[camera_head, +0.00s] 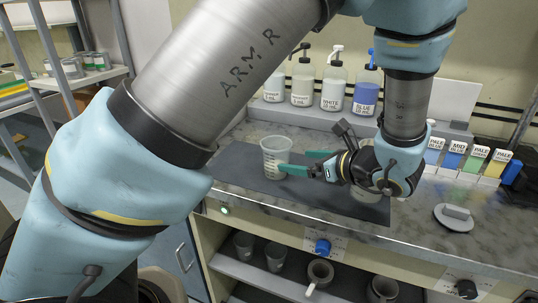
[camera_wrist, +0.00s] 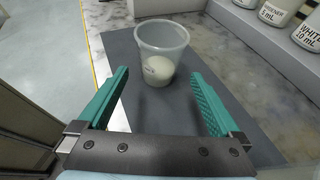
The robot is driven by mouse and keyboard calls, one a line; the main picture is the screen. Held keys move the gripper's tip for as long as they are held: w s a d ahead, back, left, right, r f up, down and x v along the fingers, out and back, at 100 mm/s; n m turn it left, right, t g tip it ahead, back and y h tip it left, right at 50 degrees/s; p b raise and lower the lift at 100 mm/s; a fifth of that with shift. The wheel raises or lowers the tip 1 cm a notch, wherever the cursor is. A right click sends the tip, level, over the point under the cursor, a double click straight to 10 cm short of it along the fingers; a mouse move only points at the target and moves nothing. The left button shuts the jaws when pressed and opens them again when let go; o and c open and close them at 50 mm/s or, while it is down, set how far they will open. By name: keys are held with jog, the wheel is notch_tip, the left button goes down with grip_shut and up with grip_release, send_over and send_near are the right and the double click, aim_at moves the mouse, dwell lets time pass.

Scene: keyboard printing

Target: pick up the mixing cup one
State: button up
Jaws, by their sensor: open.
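A translucent mixing cup (camera_head: 272,150) with printed measuring marks stands upright on a dark mat (camera_head: 240,175) on the counter. In the wrist view the cup (camera_wrist: 162,38) is ahead of my gripper (camera_wrist: 160,78), near the middle, with something whitish low in it. My gripper is open, its two teal fingers apart and pointing at the cup with nothing between their pads. In the head view my gripper (camera_head: 304,162) reaches in from the right; the near finger overlaps the cup's lower right side. I cannot tell whether it touches.
Pump bottles (camera_head: 334,88) stand at the back, including white and blue ones. Small labelled colour bottles (camera_head: 474,161) line the right. A round grey object (camera_head: 455,217) lies on the counter at right. Several cups (camera_head: 320,271) sit on the shelf below. The mat's left part is clear.

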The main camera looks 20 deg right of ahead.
aim_at(286, 159)
jog(key=p+x, duration=0.1)
jog(key=x, duration=0.4)
jog(key=shift+f+p+x, duration=0.15)
jog(key=shift+p+x, duration=0.4)
jog(key=shift+x, duration=0.7)
jog(key=shift+f+p+x, duration=0.2)
jog(key=shift+p+x, duration=0.35)
jog(key=shift+x, duration=0.65)
jog(key=shift+s, duration=0.1)
jog(key=c, duration=1.1)
